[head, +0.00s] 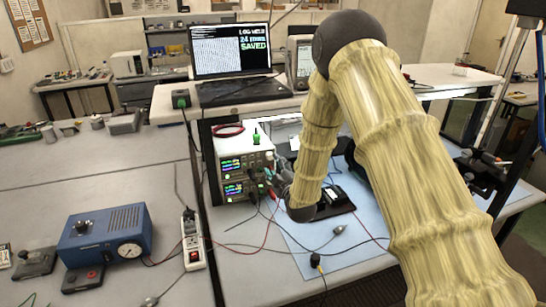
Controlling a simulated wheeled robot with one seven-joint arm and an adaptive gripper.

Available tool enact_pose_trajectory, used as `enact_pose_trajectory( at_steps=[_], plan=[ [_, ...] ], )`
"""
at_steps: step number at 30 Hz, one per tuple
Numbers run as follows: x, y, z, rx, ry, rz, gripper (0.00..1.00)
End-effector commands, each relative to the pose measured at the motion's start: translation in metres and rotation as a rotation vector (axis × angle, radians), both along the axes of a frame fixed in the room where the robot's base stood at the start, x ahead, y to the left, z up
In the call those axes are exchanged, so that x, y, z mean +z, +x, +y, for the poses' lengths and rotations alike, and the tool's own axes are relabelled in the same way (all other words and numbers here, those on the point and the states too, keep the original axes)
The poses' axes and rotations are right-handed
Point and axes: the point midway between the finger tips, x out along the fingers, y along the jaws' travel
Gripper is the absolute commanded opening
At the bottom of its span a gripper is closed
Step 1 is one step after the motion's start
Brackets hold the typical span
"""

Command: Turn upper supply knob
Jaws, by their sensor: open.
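Two stacked bench power supplies stand under the raised shelf, left of my arm. The upper supply (232,164) has a lit display with green and coloured digits. The lower supply (233,189) also has a lit display. The upper supply's knob is too small to make out clearly at its right side, close to my gripper. My gripper (272,180) is small and dark in this view, at the right side of the supplies' front. It is open. I cannot tell whether it touches a knob. My yellow-sleeved arm hides part of the bench behind it.
Red and black leads run from the supplies over the blue mat (312,250). A laptop (232,60) stands on the shelf above. A blue box with a gauge (105,234) and a power strip (192,240) lie on the left bench. A dark device (333,200) sits behind my forearm.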

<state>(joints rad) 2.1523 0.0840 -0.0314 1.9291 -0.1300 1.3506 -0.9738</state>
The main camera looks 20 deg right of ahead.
Motion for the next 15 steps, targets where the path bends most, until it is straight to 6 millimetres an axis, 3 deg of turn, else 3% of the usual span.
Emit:
enact_pose_trajectory(
  at_steps=[7, 15],
  plan=[
    [0.002, 0.036, -0.001, -0.004, 0.0, 0.0, 0.46],
    [0.0, 0.052, -0.001, -0.004, 0.0, 0.001, 0.46]
  ],
)
